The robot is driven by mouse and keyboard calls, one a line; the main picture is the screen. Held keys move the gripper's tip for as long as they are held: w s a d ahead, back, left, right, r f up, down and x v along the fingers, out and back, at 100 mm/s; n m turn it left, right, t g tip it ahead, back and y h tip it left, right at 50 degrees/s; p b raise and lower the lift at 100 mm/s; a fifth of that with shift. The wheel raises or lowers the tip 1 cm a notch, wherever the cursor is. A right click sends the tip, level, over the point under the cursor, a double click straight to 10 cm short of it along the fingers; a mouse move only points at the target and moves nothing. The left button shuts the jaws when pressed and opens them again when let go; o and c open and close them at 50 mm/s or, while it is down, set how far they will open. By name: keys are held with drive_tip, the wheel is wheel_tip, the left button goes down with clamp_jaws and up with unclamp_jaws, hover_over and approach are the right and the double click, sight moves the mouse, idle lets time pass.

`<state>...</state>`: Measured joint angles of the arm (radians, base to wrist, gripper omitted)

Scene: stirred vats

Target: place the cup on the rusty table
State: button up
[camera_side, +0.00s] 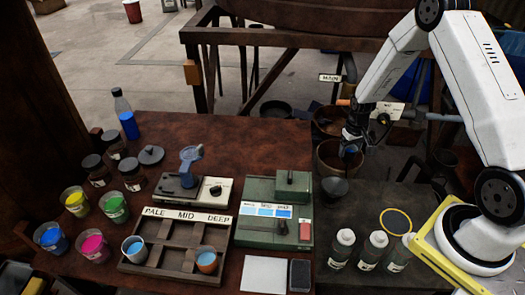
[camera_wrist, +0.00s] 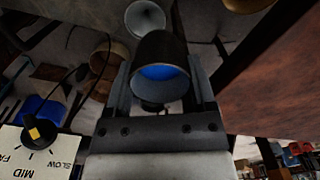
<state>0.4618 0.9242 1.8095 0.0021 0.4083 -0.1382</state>
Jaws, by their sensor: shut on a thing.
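My gripper (camera_side: 351,146) is off the right edge of the rusty table (camera_side: 255,133), over the area by the vats. In the wrist view its two fingers (camera_wrist: 158,80) are closed on either side of a dark cup (camera_wrist: 160,46). The cup's open mouth faces the camera and shows blue inside. In the side view the held cup is too small and dark to make out clearly. The rusty table's reddish-brown top also shows at the right of the wrist view (camera_wrist: 278,85).
A brown vat (camera_side: 328,158) and a grey funnel-shaped vessel (camera_side: 335,189) are close to my gripper. A rack marked PALE, MID, DEEP (camera_side: 160,253) holds two cups. Paint pots, jars and a green device (camera_side: 274,232) crowd the table's front. Its back is mostly clear. Bottles (camera_side: 342,248) stand right.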

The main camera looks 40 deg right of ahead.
drive_tip(key=shift+s+d+f+m, duration=1.1)
drive_tip(key=shift+s+f, duration=1.45)
drive_tip(key=shift+f, duration=2.5)
drive_tip(key=shift+s+d+f+m, duration=0.65)
drive_tip(key=shift+s+d+f, duration=1.45)
drive_tip(key=shift+f, duration=2.9)
drive_tip(key=shift+s+d+f+m, duration=0.8)
drive_tip(key=shift+s+f, duration=2.25)
drive_tip(key=shift+f, duration=2)
